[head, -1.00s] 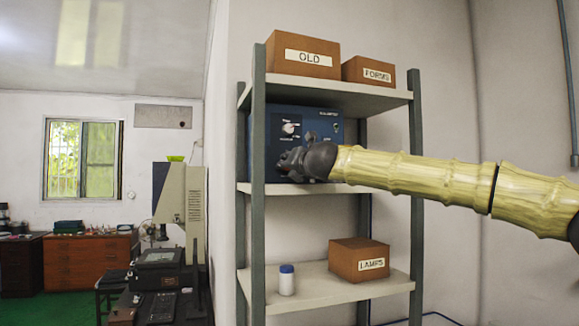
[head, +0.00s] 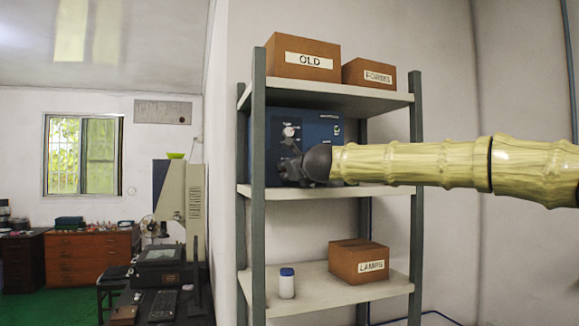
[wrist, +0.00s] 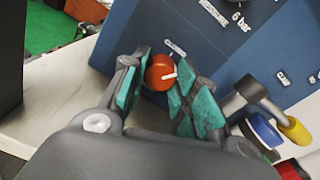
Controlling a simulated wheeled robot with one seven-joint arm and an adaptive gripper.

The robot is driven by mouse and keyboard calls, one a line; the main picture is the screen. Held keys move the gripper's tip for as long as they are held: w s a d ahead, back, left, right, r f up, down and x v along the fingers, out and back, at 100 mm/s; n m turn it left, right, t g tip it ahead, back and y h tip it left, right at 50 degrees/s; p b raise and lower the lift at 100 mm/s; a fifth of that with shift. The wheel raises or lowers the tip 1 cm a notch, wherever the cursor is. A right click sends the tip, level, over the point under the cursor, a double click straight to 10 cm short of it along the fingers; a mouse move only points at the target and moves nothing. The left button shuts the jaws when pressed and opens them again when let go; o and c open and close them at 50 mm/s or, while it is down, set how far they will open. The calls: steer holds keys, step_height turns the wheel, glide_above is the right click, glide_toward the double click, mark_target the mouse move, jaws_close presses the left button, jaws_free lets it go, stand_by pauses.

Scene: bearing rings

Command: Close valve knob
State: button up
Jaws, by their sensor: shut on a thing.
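The valve knob (wrist: 157,75) is a small round orange-red knob with a white pointer mark, on the front of a blue panel box (wrist: 215,50). It shows in the wrist view between the two teal-padded fingers of my gripper (wrist: 161,82), which is shut on it. In the head view the blue box (head: 320,128) stands on the middle shelf, and my gripper (head: 286,170) is at its lower left front. There the gripper hides the knob. A pale dial (head: 289,131) shows above the gripper.
In the wrist view a dark fitting, a yellow-tipped handle (wrist: 295,131) and a blue cap (wrist: 265,130) sit right of the fingers. The shelf rack's front left post (head: 258,200) stands close left of the gripper. Boxes are above; a lamps box (head: 358,262) and white bottle (head: 286,283) are below.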

steer(key=n+p, duration=0.1)
steer(key=n, duration=0.3)
steer(key=shift+r, duration=0.1)
steer(key=shift+n+h+p, duration=0.3)
steer(key=shift+n+p, duration=0.2)
steer(key=shift+n, duration=1)
steer(key=o, duration=1)
steer(key=shift+o, duration=0.2)
steer(key=v, duration=1.2)
